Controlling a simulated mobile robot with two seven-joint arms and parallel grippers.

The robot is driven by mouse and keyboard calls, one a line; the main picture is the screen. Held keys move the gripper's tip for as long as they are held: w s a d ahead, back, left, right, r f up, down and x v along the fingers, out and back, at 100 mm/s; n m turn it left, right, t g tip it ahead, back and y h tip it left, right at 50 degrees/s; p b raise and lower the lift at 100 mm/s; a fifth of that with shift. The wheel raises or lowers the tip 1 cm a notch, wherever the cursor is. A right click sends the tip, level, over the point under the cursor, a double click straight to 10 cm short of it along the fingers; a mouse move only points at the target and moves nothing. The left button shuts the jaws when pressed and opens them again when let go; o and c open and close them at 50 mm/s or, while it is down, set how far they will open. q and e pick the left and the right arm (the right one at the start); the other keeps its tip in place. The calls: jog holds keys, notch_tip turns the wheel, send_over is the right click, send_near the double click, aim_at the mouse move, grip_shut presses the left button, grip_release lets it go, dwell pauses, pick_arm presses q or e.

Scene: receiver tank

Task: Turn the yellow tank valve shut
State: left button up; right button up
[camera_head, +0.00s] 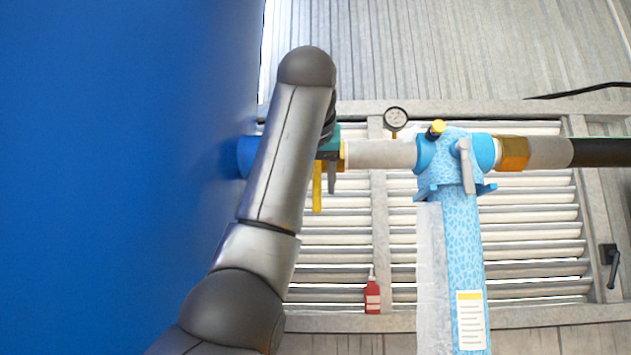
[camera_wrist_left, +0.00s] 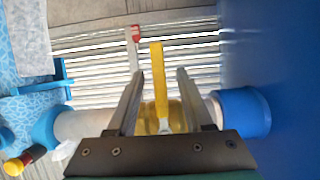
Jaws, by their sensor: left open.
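The yellow valve handle (camera_head: 317,187) hangs straight down from the pipe beside the blue tank (camera_head: 120,170). In the left wrist view the yellow handle (camera_wrist_left: 158,80) stands between the two fingers of my left gripper (camera_wrist_left: 160,72), with a gap on either side. My left gripper (camera_head: 326,172) is open at the valve in the head view, partly hidden behind my own arm. The valve body is mostly hidden by my arm and gripper. My right gripper is not in view.
A pipe (camera_head: 375,154) runs right from the valve to a patterned light-blue filter (camera_head: 460,240) with a grey lever (camera_head: 466,165). A pressure gauge (camera_head: 396,118) sits on top of the pipe. A red bottle (camera_head: 372,295) stands below, before the louvred panel (camera_head: 530,250).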

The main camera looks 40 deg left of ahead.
pick_arm(q)
jog(key=shift+s+d, duration=0.1)
jog(key=b+v, duration=0.5)
jog(key=v, duration=1)
